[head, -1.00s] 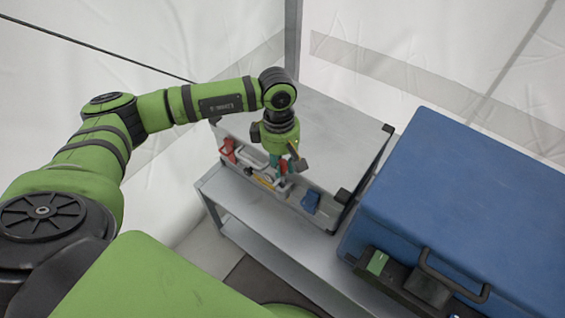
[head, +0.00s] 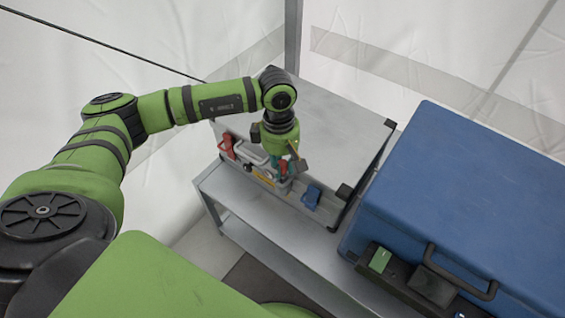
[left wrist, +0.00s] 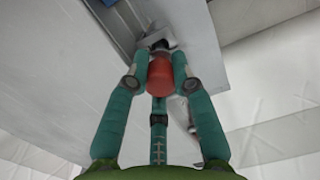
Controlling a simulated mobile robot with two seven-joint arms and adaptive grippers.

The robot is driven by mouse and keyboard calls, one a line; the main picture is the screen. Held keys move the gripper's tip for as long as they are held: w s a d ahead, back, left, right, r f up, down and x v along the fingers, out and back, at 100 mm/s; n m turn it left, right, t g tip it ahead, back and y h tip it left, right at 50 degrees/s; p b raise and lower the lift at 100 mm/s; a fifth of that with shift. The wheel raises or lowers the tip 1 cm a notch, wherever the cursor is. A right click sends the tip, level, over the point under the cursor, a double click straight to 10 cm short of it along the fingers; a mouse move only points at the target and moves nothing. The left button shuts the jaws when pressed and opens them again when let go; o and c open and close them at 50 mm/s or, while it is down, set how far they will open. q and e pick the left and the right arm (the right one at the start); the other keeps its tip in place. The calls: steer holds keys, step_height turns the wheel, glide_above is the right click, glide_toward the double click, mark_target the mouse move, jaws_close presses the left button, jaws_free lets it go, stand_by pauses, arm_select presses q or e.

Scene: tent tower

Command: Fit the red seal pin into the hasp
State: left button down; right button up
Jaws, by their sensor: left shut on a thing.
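My left gripper (head: 284,166) is shut on the red seal pin. In the left wrist view the gripper (left wrist: 160,72) shows teal fingers on both sides of the red pin body (left wrist: 160,76). The pin's far end points at a small metal fitting (left wrist: 156,42), probably the hasp, on the front of the grey case (head: 318,116). The pin's tip is hidden, so I cannot tell whether it is in the fitting. In the head view the gripper covers most of the hasp area. My right gripper is not in view.
The case front also carries a red latch (head: 228,146), a light handle (head: 252,153), a yellow label (head: 262,176) and a blue latch (head: 312,197). The case stands on a grey metal table (head: 250,210). A large blue case (head: 460,190) stands close on the right.

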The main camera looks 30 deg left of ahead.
mark_target(282, 172)
arm_select(q)
steer(key=shift+f+b, duration=0.6)
steer(key=shift+f, duration=0.1)
steer(key=shift+f+b, duration=0.5)
steer(key=shift+f, duration=0.1)
steer(key=shift+s+a+f+b, duration=0.1)
steer(key=shift+f+b, duration=0.2)
steer(key=shift+f, duration=0.05)
steer(key=c, duration=1)
jaws_free()
steer(key=shift+a+r, duration=0.2)
steer(key=shift+r, duration=1.8)
steer(key=shift+a+r, duration=0.15)
steer(key=shift+r, duration=1.85)
steer(key=shift+r, duration=0.1)
